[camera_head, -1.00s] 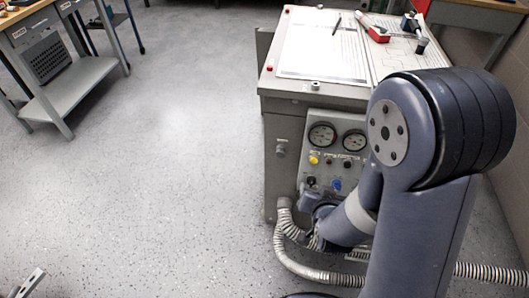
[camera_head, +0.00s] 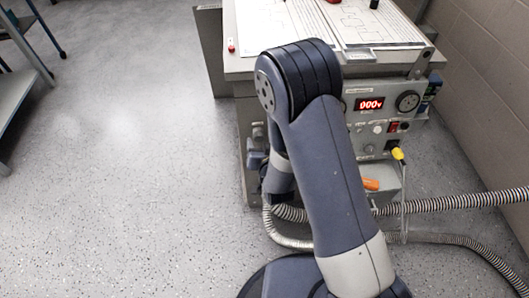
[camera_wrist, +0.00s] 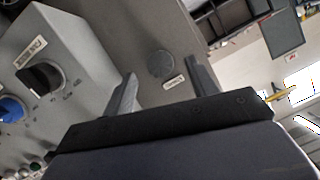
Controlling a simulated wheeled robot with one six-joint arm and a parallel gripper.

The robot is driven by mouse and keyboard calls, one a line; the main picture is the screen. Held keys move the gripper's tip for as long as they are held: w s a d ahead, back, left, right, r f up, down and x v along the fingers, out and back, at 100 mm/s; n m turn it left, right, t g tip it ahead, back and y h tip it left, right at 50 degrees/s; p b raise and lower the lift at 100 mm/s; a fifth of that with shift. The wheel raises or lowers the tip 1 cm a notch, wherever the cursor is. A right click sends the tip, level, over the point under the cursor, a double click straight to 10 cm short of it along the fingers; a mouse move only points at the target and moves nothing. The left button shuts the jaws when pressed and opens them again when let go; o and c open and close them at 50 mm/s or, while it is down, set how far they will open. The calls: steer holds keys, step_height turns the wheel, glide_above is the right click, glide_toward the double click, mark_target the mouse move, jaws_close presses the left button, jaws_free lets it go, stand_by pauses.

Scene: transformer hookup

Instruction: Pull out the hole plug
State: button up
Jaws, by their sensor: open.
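In the wrist view a round, flat grey disc, seemingly the hole plug (camera_wrist: 160,64), sits in a grey panel with a small white label beside it. Its colour is close to the panel's. My gripper (camera_wrist: 161,70) is open, one finger on each side of the disc in the picture. I cannot tell how far the fingertips are from the panel. In the head view my gripper end is low at the left part of the cabinet front (camera_head: 247,115), mostly covered by my arm. I cannot make out the plug clearly there.
A grey box with a dark knob (camera_wrist: 42,75) and a blue knob (camera_wrist: 12,108) juts out left in the wrist view. Ribbed hoses (camera_head: 455,203) run low beside the cabinet. A red display (camera_head: 369,104) is at its right.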

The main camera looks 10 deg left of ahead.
mark_target(259, 135)
steer(key=shift+x, duration=1.3)
steer(key=shift+c, duration=0.2)
jaws_close()
